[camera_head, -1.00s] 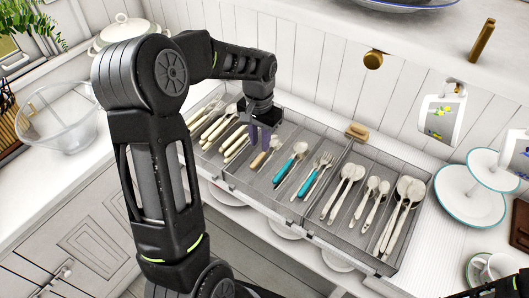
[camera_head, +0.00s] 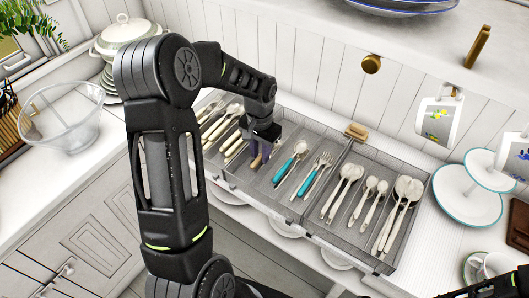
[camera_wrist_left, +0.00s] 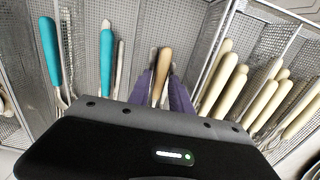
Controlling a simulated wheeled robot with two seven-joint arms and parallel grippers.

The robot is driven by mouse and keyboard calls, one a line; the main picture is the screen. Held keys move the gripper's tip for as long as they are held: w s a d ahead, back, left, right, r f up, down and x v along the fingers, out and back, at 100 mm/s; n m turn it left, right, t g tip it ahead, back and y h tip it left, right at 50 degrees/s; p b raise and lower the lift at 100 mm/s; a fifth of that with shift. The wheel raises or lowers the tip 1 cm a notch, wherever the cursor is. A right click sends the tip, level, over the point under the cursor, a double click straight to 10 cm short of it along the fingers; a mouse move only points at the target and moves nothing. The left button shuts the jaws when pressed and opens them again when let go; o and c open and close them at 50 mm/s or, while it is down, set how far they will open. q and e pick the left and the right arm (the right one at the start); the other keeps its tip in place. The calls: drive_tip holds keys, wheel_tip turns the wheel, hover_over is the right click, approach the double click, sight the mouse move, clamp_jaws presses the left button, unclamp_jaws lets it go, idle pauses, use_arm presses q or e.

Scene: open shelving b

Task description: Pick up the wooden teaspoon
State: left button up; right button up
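The wooden teaspoon shows in the head view as a short tan handle (camera_head: 256,162) under my left gripper, in the drawer tray's middle section. In the left wrist view its tan handle (camera_wrist_left: 164,62) lies between the purple fingers. My left gripper (camera_head: 262,150) is low in the tray. In the left wrist view its two fingers (camera_wrist_left: 161,85) stand on either side of the handle, with a narrow gap, and look open. The spoon's bowl is hidden by the gripper.
The cutlery tray (camera_head: 331,236) has upright dividers. Teal-handled cutlery (camera_head: 284,171) lies to the right of the gripper, cream-handled pieces (camera_head: 232,143) to the left. White spoons (camera_head: 347,178) fill the right section. A glass bowl (camera_head: 60,118) stands on the left counter.

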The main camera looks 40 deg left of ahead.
sight(260, 156)
use_arm(q)
drive_tip(key=shift+c, duration=0.4)
clamp_jaws()
drive_tip(key=shift+r, duration=0.1)
wheel_tip(260, 156, up, 10)
drive_tip(key=b, duration=0.1)
idle(0.5)
idle(0.5)
